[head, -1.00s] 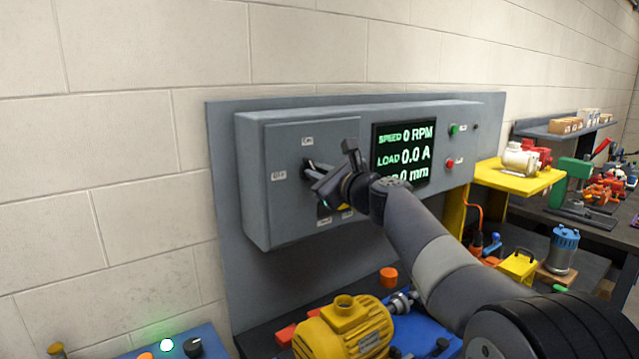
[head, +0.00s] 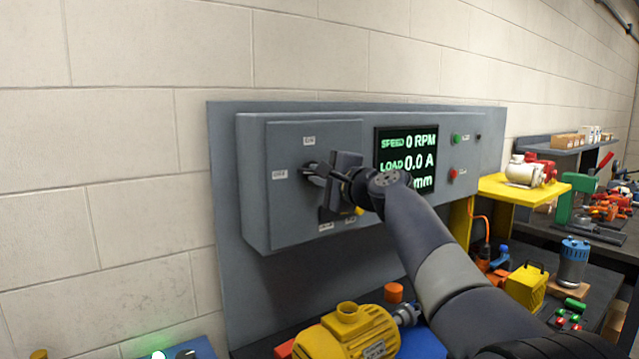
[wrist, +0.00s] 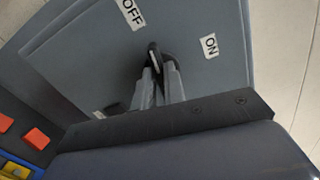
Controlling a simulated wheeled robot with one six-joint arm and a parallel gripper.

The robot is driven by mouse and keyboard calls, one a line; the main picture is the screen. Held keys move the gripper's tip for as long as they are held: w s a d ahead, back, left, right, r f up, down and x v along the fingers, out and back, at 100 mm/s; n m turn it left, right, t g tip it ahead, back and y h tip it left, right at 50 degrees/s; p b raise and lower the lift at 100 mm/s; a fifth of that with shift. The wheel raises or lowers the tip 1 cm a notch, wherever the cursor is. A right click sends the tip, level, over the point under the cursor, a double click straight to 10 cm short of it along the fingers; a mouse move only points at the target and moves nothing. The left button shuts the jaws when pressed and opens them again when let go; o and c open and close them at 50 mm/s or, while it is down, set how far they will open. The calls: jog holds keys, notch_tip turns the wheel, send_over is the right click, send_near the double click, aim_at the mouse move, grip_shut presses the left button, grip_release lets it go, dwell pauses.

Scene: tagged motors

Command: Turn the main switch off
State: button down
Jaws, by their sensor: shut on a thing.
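The main switch (head: 308,168) is a black rotary handle on the door of the grey wall cabinet (head: 265,215). In the wrist view, the black handle (wrist: 154,52) shows between the fingertips, with the OFF label (wrist: 130,14) and the ON label (wrist: 210,46) on either side of it. In the head view, the ON label (head: 309,140) is above the switch and the OFF label (head: 279,174) is to its left. My gripper (head: 316,176) is shut on the handle. The fingers hide part of the handle, so its exact angle is hard to tell.
A green-text display (head: 408,150), a green button (head: 456,139) and a red button (head: 453,174) are right of the switch, behind my arm. A yellow motor (head: 348,335) stands below. A yellow shelf (head: 515,189) juts out at the right.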

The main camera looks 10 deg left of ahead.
jog(key=shift+f+n+b, duration=0.1)
jog(key=shift+n+b, duration=0.35)
jog(key=shift+n, duration=0.35)
jog(key=c, duration=1.5)
grip_release()
jog(key=b+v, duration=0.4)
jog(key=v, duration=0.6)
jog(key=shift+s+d, duration=0.3)
jog(key=shift+w, duration=0.1)
